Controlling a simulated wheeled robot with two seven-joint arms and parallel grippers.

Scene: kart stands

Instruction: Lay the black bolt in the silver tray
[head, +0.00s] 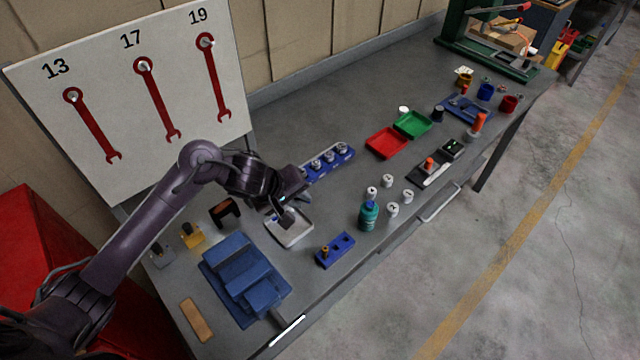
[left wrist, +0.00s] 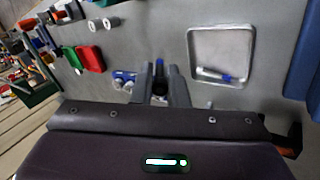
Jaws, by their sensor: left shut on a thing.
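The silver tray (head: 290,241) lies on the grey bench under and in front of my left gripper (head: 287,208). In the left wrist view the tray (left wrist: 221,31) is to the right of the fingers, and a silver piece with a blue end (left wrist: 214,74) lies inside it. My left gripper (left wrist: 160,82) is shut on the black bolt (left wrist: 159,76), which shows as a dark upright piece between the fingers. The bolt is beside the tray in that view; its height above the bench is hard to tell. My right gripper is not in view.
A blue rack (head: 330,163) with several round pieces stands just behind the tray. A blue vise (head: 243,275) is at front left, a blue block (head: 335,250) at front right. A green bottle (head: 368,215) and white cylinders stand to the right. Red (head: 386,143) and green (head: 412,124) trays lie further back.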

